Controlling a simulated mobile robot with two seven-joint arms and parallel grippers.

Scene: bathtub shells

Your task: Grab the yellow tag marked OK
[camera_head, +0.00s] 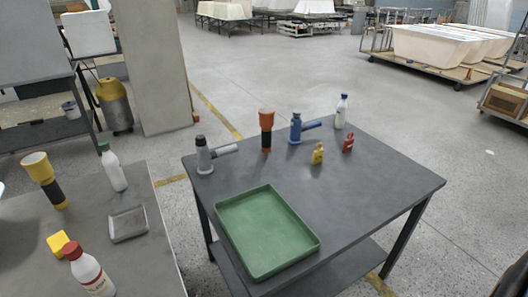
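A small yellow tag (317,154) stands on the dark grey table (375,192), right of the middle of its top. Any marking on it is too small to read. A similar red tag (348,143) stands just behind it to the right, apart from it. Neither of my grippers shows in the view. A dark shape cuts into the lower right corner, and a pale sliver shows at the left edge; I cannot tell what they are.
A green tray (306,252) lies at the table's front. The table's right side is clear. A second table (150,258) stands left.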

